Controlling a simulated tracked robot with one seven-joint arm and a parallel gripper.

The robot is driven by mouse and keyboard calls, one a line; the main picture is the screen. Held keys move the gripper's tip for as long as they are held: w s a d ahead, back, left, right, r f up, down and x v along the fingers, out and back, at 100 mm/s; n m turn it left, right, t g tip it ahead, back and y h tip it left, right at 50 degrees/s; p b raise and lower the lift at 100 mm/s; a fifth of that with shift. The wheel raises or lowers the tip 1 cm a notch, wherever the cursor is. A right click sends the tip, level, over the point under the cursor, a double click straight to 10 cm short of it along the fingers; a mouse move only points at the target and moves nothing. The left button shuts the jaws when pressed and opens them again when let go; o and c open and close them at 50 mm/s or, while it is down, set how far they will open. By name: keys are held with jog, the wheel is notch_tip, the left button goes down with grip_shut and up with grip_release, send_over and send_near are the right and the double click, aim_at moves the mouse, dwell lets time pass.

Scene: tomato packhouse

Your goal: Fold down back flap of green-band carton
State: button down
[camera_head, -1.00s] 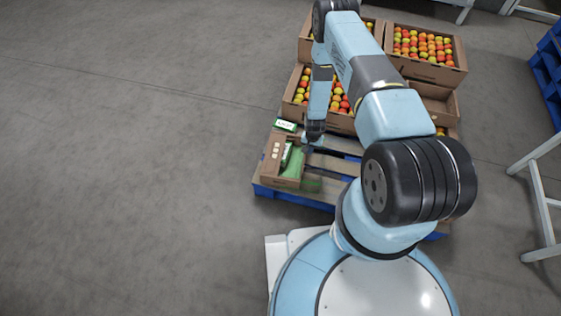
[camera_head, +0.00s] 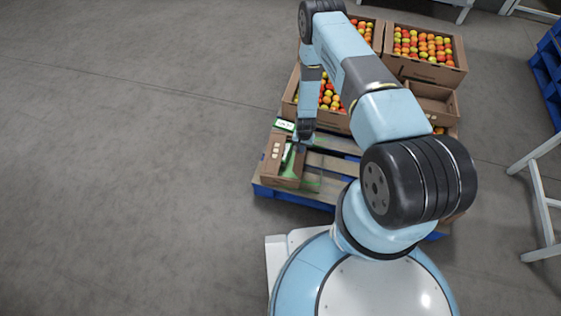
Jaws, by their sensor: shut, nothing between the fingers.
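The green-band carton (camera_head: 280,182) stands on the near left corner of the pallet. Its walls are brown, and a green surface shows along its right side. A white and green piece at its back edge, which looks like the back flap (camera_head: 284,126), sticks out behind the carton. My gripper (camera_head: 300,147) points down at the back right of the carton, just right of that piece. It is shut and empty. The fingertips are small and dark here, and I cannot tell whether they touch the carton.
The blue-edged wooden pallet (camera_head: 326,181) has bare slats right of the carton. Crates of tomatoes (camera_head: 424,71) stand behind, with a crate close behind my gripper. A grey metal frame (camera_head: 538,195) stands at the right. The floor at left is clear.

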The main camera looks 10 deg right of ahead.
jog(key=shift+w+a, duration=0.25)
jog(key=shift+a, duration=0.6)
jog(key=shift+w+a+f, duration=0.25)
jog(key=shift+a+f, duration=0.45)
jog(key=shift+a, duration=0.1)
jog(key=shift+w+a+f, duration=0.25)
jog(key=shift+a+f, duration=0.4)
jog(key=shift+a, duration=0.1)
jog(key=shift+f, duration=0.1)
notch_tip(320, 180, up, 8)
dwell(0.4)
dwell(0.4)
